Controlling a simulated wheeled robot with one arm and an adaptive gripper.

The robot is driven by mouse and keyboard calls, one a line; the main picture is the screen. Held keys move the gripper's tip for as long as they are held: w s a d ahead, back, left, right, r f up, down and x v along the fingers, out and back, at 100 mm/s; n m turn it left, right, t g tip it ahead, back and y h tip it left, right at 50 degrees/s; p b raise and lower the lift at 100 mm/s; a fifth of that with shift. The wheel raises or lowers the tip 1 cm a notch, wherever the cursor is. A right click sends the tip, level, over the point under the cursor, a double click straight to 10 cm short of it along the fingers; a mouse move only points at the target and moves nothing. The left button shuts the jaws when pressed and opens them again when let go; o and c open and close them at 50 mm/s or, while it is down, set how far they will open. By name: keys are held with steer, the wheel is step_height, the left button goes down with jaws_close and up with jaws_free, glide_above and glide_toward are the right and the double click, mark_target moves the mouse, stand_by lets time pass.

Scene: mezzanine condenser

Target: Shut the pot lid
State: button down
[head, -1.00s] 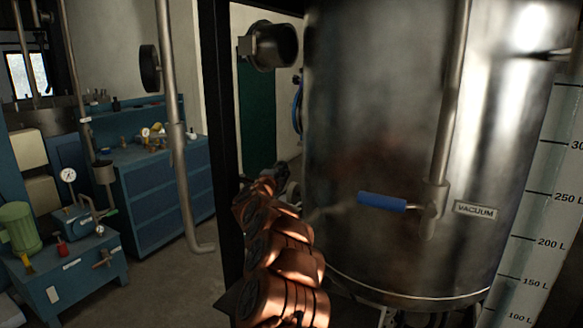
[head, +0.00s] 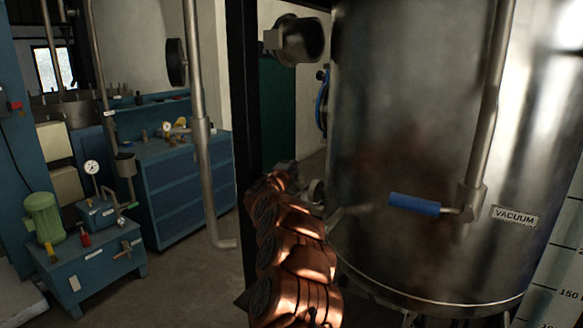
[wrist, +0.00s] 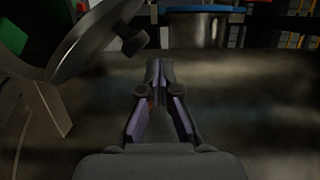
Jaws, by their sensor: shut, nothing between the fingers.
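In the wrist view a tilted grey metal disc (wrist: 88,40) with a knob-like piece (wrist: 134,42) shows at the upper left; it looks like a lid, but I cannot be sure that it is the pot's. No pot can be made out clearly under it. My gripper (wrist: 158,68) is shut and empty, below and to the right of the disc and apart from it. In the head view my copper-coloured arm reaches away beside the big steel vessel, and its far end is small and hard to make out.
The steel vessel (head: 400,130) with a blue-handled valve (head: 414,204) fills the right. A dark post (head: 243,130) and a bent pipe (head: 205,150) stand left of my arm. Blue cabinets (head: 190,190) and a green motor (head: 43,217) are farther left. Floor between is open.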

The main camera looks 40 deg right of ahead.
step_height(320, 180, up, 10)
stand_by(0.7)
